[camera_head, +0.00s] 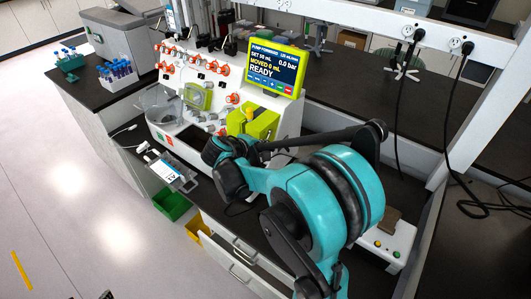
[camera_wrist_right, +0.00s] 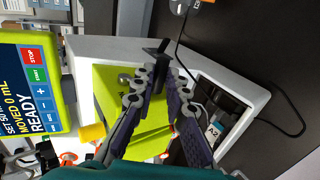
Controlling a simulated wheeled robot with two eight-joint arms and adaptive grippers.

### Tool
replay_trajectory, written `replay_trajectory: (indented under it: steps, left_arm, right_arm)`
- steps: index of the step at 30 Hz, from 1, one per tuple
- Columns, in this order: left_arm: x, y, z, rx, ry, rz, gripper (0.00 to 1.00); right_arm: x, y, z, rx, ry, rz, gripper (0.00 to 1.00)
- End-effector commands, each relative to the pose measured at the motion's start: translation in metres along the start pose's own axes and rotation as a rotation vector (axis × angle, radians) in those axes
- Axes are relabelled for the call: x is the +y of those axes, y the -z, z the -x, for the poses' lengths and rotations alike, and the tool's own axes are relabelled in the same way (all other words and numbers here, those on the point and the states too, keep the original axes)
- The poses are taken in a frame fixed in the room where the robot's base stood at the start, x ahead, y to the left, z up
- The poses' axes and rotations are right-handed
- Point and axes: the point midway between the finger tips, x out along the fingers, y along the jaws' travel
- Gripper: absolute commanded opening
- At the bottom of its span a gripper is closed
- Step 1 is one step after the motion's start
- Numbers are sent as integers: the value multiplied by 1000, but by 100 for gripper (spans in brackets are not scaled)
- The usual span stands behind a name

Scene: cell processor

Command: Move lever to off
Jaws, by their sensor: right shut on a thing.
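The cell processor is a white machine (camera_head: 172,128) with a yellow-green block (camera_head: 266,124) at its right end. In the wrist view this block (camera_wrist_right: 108,82) lies behind my right gripper (camera_wrist_right: 160,70). The gripper's fingers are shut on a black lever (camera_wrist_right: 157,50), which sticks out past the fingertips at the block's edge. In the head view my teal right arm covers the lever and most of the gripper (camera_head: 232,160). My left gripper is not identifiable; only a small dark tip shows at the bottom edge.
The screen (camera_head: 273,68) reads READY and MOVED 0 mL; it also shows in the wrist view (camera_wrist_right: 30,88). Tube racks (camera_head: 118,74) stand on the bench at left. Black cables (camera_head: 399,110) hang at right. The floor at left is clear.

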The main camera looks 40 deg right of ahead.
Motion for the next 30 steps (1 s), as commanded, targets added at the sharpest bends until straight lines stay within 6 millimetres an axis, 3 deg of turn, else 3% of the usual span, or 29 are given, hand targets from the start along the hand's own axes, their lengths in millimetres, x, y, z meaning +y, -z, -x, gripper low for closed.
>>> replay_trajectory:
  steps: [3, 12, 21, 30]
  left_arm:
    - [0, -16, -22, 0, 0, 0, 40]
    - [0, -38, -53, 0, 0, 0, 40]
    - [0, -48, -68, 0, 0, 0, 40]
    - [0, -50, -69, 0, 0, 0, 40]
  right_arm:
    - [-13, 0, -9, 1, -103, 1, 0]
    - [-18, 0, -20, -1, -312, 0, 0]
    - [-17, 0, -24, -2, -417, 0, 0]
    - [-16, -1, -24, -2, -438, -1, 0]
